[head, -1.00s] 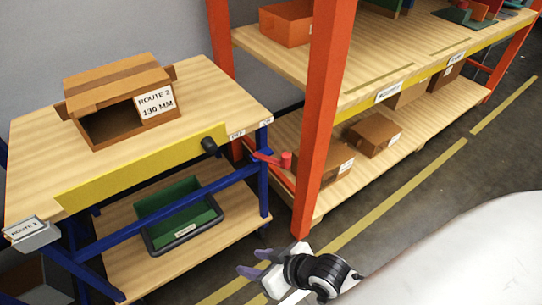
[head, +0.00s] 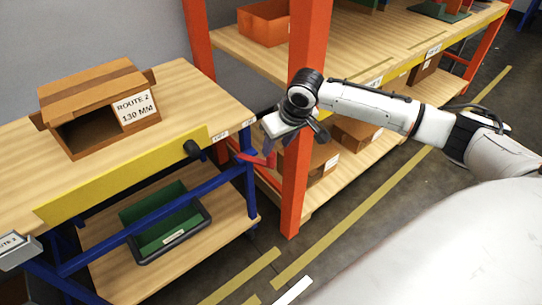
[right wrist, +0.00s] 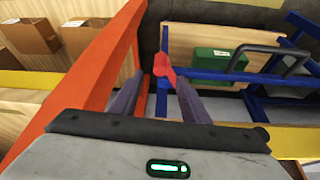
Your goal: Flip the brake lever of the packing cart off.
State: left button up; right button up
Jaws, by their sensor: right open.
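The packing cart (head: 130,190) has a wooden top, a yellow front strip and blue legs. Its red brake lever (head: 250,158) sticks out at the right end, beside the blue frame. My right gripper (head: 269,150) is open at the lever and partly covers its outer end. In the right wrist view the red lever end (right wrist: 162,66) shows between the fingertips, near their far ends. I cannot tell whether a finger touches it. Small labels (head: 219,136) sit on the cart edge above the lever. My left gripper is not in view.
An orange rack post (head: 294,195) stands close beside my right gripper. Shelves with boxes (head: 357,133) lie behind it. A brown carton (head: 95,100) stands on the cart top and a green bin (head: 165,225) on its lower shelf. Floor in front is free.

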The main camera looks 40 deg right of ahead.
aim_at(272, 155)
jog(key=b+x, duration=0.1)
jog(key=x, duration=0.6)
jog(key=shift+w+f, duration=0.2)
jog(key=shift+f, duration=0.15)
jog(key=shift+c, duration=0.5)
grip_shut()
